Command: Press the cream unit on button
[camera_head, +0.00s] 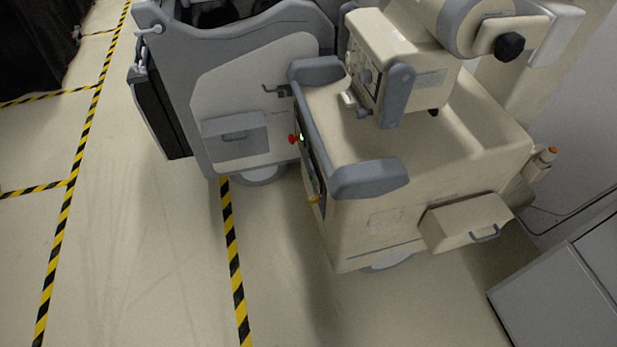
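The cream unit (440,150) stands right of centre. Its narrow control panel (310,165) faces left and shows at a steep angle. A red knob or button (293,139) sticks out near the panel's far end, with a small bright green button or light (302,137) beside it. A yellow part (313,199) shows near the panel's lower end. Which of these is the on button I cannot tell from labels. Neither of my grippers is in view.
A grey and cream cart (225,90) stands close behind and left of the unit. An open drawer (466,221) sticks out from the unit's near side. A grey cabinet (560,290) is at the lower right. The floor at left, with yellow-black tape (232,250), is clear.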

